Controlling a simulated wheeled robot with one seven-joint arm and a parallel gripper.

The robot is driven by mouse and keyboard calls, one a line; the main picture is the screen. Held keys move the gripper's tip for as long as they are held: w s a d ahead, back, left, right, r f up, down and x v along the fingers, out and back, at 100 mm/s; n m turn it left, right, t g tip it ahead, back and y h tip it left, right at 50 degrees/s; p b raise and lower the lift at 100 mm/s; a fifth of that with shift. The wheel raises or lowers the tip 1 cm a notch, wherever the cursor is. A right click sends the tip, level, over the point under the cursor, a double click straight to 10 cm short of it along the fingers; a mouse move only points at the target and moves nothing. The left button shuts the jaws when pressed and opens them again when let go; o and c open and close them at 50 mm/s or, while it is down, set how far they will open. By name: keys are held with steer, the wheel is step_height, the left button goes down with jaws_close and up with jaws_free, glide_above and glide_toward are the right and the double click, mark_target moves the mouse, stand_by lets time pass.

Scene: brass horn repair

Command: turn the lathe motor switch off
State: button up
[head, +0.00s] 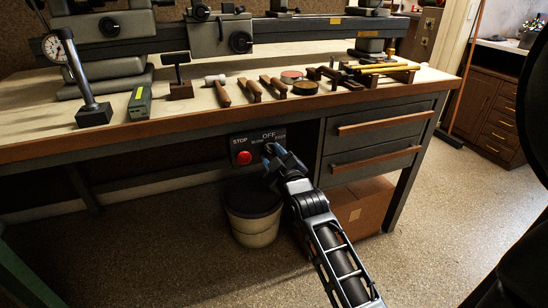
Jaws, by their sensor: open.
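The motor switch panel (240,142) is a dark box under the front edge of the workbench, left of the drawers. It carries the words STOP and OFF, other small lettering and a round red button (244,158) at its left. My gripper (270,152) is at the right part of the panel, right of the red button, and covers that part. Its fingers are apart. Whether they touch the panel or a switch lever behind them cannot be told; any lever is hidden. The lathe (220,36) stands along the back of the bench.
The bench top (40,118) holds a dial gauge on a stand (92,108), several hammers and brass rods (385,68). Below are a bucket (252,228) and a cardboard box (362,208). Drawers (385,125) are right of my gripper. Open floor (440,215) lies at right.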

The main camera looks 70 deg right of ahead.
jaws_close()
stand_by(0.3)
steer(key=shift+m, duration=0.3)
steer(key=m+p, duration=0.2)
steer(key=m, duration=0.1)
steer(key=shift+r, duration=0.1)
steer(key=shift+m+p, duration=0.95)
steer(key=shift+m, duration=1.25)
jaws_free()
